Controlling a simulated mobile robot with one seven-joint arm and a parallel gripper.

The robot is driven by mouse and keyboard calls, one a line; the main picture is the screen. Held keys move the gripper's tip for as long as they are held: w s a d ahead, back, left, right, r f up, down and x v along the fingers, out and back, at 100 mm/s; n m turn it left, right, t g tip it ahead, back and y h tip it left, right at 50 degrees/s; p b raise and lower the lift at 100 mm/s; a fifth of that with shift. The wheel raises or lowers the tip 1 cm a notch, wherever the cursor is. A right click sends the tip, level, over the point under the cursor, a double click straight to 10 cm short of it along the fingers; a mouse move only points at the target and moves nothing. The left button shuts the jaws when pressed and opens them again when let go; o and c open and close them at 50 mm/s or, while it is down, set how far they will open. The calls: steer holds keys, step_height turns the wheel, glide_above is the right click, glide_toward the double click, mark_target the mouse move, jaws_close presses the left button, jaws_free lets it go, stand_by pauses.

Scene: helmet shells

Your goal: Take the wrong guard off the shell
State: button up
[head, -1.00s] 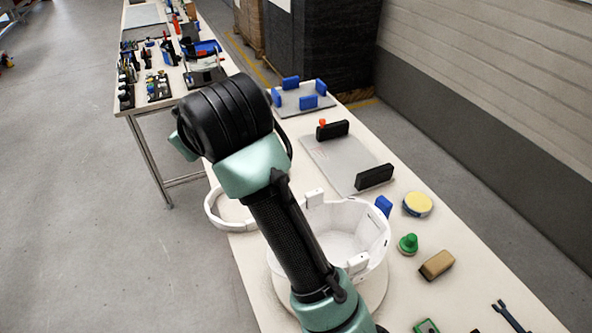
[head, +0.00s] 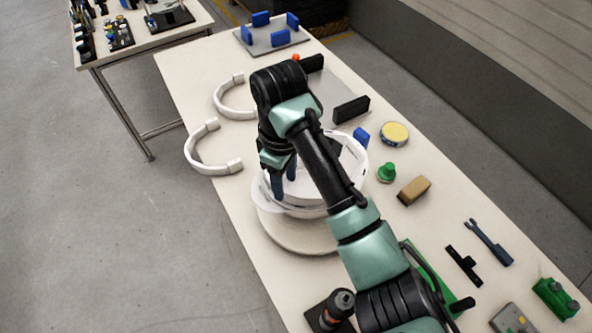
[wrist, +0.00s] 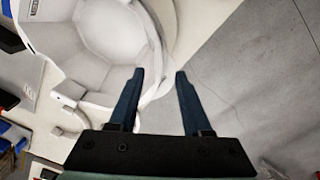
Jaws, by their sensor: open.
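The white helmet shell (head: 352,165) sits open side up on a round pale stand (head: 290,238); it also shows in the wrist view (wrist: 85,40). A white curved band, seemingly the guard (wrist: 153,60), runs along the shell's outer rim, with a block-like end (wrist: 70,90) by the shell edge. My gripper (head: 284,184) points down over the near-left rim, fingers open and empty. In the wrist view the open fingertips (wrist: 158,72) are to either side of the rim band; whether they touch it I cannot tell. My arm hides part of the shell.
Two loose white C-shaped guards (head: 234,98) (head: 208,150) lie on the table's left edge. A green knob (head: 386,173), a tan block (head: 414,190) and a yellow-topped disc (head: 394,134) stand right of the shell.

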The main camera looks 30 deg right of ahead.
mark_target(290, 197)
steer(key=f, duration=0.1)
steer(key=f+p, duration=0.1)
steer(key=f, duration=0.3)
steer(key=shift+w, duration=0.25)
steer(key=shift+r, duration=0.1)
jaws_close()
